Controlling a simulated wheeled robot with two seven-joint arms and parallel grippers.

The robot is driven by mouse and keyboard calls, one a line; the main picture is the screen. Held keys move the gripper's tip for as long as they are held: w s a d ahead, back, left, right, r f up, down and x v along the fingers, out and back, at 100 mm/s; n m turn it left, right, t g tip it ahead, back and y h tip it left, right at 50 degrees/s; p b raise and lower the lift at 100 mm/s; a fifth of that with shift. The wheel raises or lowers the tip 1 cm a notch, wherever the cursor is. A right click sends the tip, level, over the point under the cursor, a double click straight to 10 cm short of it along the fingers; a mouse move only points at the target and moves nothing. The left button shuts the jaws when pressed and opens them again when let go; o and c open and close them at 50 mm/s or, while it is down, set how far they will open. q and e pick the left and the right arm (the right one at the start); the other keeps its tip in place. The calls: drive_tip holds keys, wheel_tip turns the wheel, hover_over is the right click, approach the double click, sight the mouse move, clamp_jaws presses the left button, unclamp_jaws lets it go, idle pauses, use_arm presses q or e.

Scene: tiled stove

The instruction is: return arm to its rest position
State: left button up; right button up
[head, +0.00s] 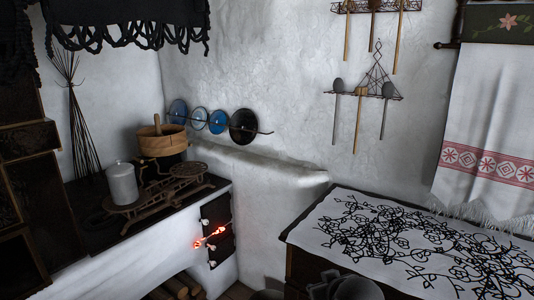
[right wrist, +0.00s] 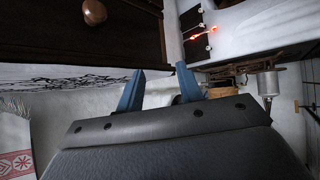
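My right gripper (right wrist: 159,70) shows in the right wrist view with its two blue fingers apart. Nothing is held between them. Beyond the fingers are the stove's oven door (right wrist: 197,33) and a pale metal canister (right wrist: 267,83); the stove looks upside down in this view. Neither of my grippers shows in the head view, and my left gripper is in no frame.
The oven door (head: 217,229) has a glowing red spot. A cloth-covered chest (head: 330,229) stands at right.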

drive_tip(key=s+f+g+p, duration=0.1)
drive_tip(key=s+f+g, duration=0.3)
drive_tip(key=s+f, duration=0.8)
drive_tip(key=s+f+m+g+p, duration=0.1)
drive_tip(key=s+f+g, duration=0.2)
drive_tip(key=s+f, duration=1)
drive_tip(key=shift+s+d+g+p, duration=0.15)
drive_tip(key=shift+s+g+p, duration=0.2)
drive_tip(key=shift+s, duration=2.25)
drive_tip(key=shift+f, duration=0.1)
